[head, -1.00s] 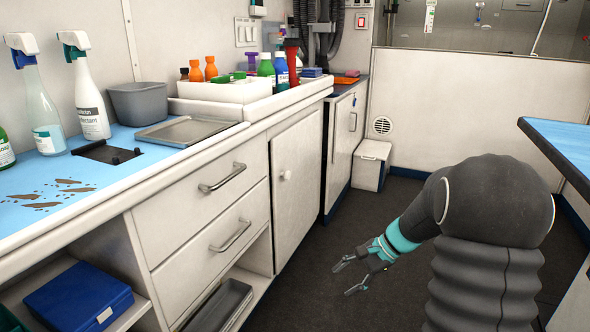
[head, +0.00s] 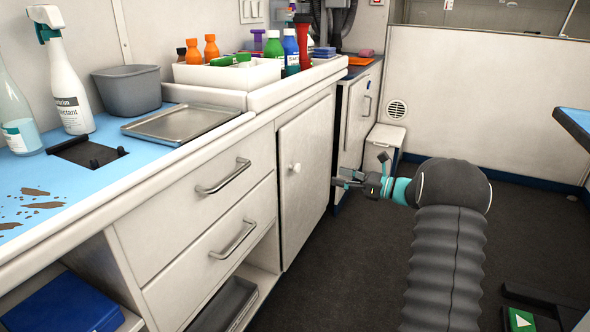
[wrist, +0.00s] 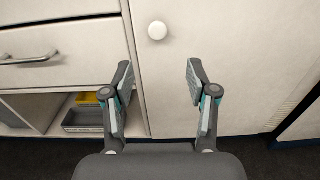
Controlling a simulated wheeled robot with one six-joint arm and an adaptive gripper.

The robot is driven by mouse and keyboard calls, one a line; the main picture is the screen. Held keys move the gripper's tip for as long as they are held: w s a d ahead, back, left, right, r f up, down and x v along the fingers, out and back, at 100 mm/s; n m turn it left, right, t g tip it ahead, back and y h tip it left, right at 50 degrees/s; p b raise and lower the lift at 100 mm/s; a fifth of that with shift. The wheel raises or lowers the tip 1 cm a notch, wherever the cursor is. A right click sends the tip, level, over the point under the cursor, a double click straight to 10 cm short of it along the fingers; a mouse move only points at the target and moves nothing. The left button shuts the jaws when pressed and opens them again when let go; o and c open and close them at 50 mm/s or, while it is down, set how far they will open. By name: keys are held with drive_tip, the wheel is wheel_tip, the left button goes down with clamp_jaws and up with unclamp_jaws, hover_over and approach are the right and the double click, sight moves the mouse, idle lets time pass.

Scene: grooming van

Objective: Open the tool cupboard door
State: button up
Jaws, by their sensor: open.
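The tool cupboard door (head: 304,180) is a white panel to the right of the drawers and is shut. Its round white knob (head: 296,168) is near the upper left of the panel. In the wrist view the door (wrist: 225,60) fills the right and the knob (wrist: 157,30) is above the middle, beyond the fingertips. My gripper (head: 346,179) is to the right of the door in the head view. In the wrist view my gripper (wrist: 157,82) is open and empty, its fingers apart and below the knob.
Two drawers with bar handles (head: 223,176) are left of the door. An open shelf with a grey tray (head: 224,305) is below them. Bottles and a metal tray (head: 181,124) stand on the counter above. A white bin (head: 385,142) stands at the back. The dark floor (head: 330,270) is mostly clear.

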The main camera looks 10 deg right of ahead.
sight(299, 168)
drive_tip(key=x, duration=1.3)
drive_tip(key=shift+s+a+b, duration=0.1)
drive_tip(key=shift+a+b, duration=0.05)
drive_tip(key=shift+b, duration=0.25)
